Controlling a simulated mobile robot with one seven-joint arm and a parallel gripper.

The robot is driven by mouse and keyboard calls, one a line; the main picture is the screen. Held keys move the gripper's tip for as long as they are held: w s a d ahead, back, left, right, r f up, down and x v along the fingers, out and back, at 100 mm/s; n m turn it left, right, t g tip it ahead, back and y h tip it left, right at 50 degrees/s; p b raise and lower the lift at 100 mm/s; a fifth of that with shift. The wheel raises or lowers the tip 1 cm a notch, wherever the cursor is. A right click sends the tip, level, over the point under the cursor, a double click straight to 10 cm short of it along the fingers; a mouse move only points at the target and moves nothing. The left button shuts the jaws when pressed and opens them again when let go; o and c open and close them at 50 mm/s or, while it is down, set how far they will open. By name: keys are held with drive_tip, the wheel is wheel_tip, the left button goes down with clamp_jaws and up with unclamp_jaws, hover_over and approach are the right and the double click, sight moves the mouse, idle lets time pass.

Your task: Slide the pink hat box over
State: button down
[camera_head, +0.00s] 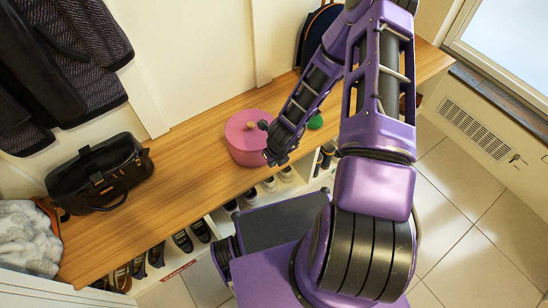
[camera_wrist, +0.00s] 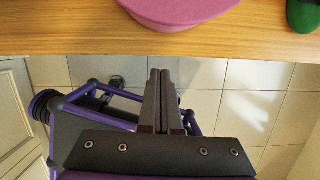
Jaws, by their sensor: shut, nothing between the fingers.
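The pink hat box (camera_head: 246,146) is a round lidded box with a small knob on top. It stands upright on the wooden bench top. My gripper (camera_head: 271,158) is right beside its right front side in the head view; whether they touch is not clear there. In the wrist view the lower part of the pink hat box (camera_wrist: 180,10) shows at the top edge, on the bench. There my gripper (camera_wrist: 160,75) points toward the box with its fingers together and empty, and a gap shows between the fingertips and the box.
The wooden bench (camera_head: 190,172) has free room left of the box, up to a black handbag (camera_head: 98,174). A green object (camera_head: 315,122) stands to the right, partly behind my arm. A dark blue bag (camera_head: 318,32) is at the back. Shoes (camera_head: 200,230) fill cubbies below.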

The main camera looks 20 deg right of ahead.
sight(255, 160)
drive_tip(key=w+f, duration=0.1)
drive_tip(key=w+a+f, duration=0.1)
drive_tip(key=w+f, duration=0.1)
drive_tip(key=shift+w+f, duration=0.1)
drive_tip(key=shift+w, duration=0.15)
drive_tip(key=shift+w+a, duration=0.1)
drive_tip(key=shift+w, duration=0.55)
